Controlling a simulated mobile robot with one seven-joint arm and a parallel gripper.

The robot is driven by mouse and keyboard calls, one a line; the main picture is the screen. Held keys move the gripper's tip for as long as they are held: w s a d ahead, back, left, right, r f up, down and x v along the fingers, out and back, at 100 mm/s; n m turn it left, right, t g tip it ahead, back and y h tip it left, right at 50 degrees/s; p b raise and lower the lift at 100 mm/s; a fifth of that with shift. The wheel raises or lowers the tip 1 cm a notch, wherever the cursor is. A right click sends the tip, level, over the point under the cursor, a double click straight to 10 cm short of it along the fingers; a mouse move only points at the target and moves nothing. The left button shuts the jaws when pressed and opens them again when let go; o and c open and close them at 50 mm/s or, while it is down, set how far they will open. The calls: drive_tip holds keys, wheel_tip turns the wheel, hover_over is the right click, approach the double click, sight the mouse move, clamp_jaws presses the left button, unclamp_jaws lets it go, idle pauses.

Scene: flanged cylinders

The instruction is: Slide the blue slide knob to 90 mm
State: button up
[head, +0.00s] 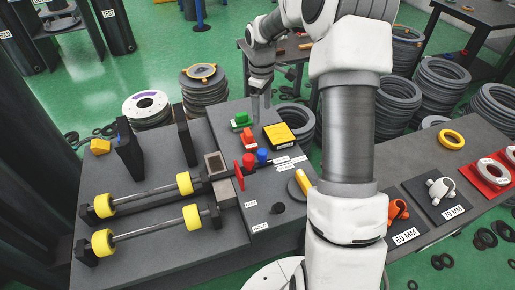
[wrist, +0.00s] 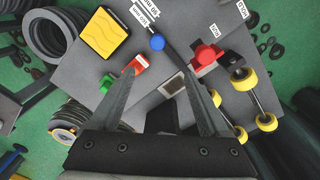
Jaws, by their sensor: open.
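The blue slide knob (head: 262,157) stands on the dark panel, right of a red knob (head: 248,160), with small white labels (head: 289,162) on its other side. In the wrist view the blue knob (wrist: 157,42) is a round ball by a dark slot, beyond my fingertips. My gripper (head: 260,104) is behind the panel in the head view, fingers pointing down. In the wrist view my gripper (wrist: 157,72) is open, with nothing held between its fingers.
A green block (head: 241,120) and a yellow pad (head: 280,136) stand near the knob. A red lever (head: 239,170) and rods with yellow rollers (head: 185,183) lie to the left. Stacked grey rings (head: 204,88) stand behind the panel. My arm hides part of the right side.

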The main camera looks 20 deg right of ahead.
hover_over(262, 151)
wheel_tip(262, 151, down, 4)
wheel_tip(262, 151, down, 17)
drive_tip(key=b, duration=0.5)
drive_tip(key=shift+s, duration=0.1)
clamp_jaws()
idle(1.2)
